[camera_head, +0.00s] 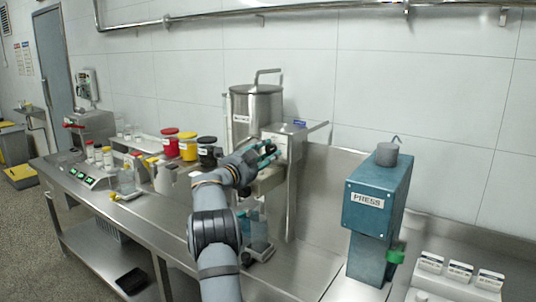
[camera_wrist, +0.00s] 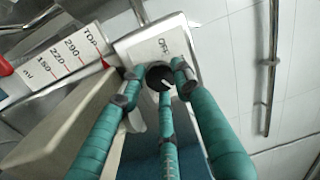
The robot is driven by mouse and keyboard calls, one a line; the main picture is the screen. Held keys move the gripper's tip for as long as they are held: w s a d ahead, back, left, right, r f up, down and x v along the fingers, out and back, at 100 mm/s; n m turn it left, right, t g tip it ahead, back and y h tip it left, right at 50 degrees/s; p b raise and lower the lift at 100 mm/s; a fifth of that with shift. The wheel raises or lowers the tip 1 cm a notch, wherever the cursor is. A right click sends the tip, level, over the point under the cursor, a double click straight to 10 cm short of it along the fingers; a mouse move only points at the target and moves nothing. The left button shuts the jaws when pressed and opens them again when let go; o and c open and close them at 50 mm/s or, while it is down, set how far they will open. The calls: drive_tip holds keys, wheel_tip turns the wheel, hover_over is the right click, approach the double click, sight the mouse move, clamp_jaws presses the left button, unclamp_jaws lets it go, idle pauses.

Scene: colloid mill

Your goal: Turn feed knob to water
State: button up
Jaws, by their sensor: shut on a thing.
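The feed knob (camera_wrist: 158,76) is a small dark round knob with a pale line on its face, on a light metal panel (camera_wrist: 150,48) in the wrist view. My gripper (camera_wrist: 158,82) has its teal fingers closed around the knob from several sides. In the head view my gripper (camera_head: 266,153) is at the front of the steel machine (camera_head: 296,170), beside its upper box. The knob is hidden by my fingers there. The panel's lettering is only partly readable, so I cannot tell which setting the knob's line points to.
A scale plate (camera_wrist: 65,60) with a red pointer is left of the knob. A lidded steel vessel (camera_head: 256,108) stands behind my gripper. Red, yellow and black-lidded jars (camera_head: 187,148) stand left on the bench. A blue press (camera_head: 377,210) stands right, with bare bench between.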

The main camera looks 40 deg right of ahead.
drive_tip(key=shift+w+a+f, duration=0.15)
drive_tip(key=shift+w+a, duration=0.05)
drive_tip(key=shift+w, duration=0.05)
drive_tip(key=o, duration=1.1)
drive_tip(key=shift+c, duration=0.2)
drive_tip(key=shift+o, duration=0.4)
drive_tip(key=shift+s+d, duration=0.1)
drive_tip(key=v, duration=1.2)
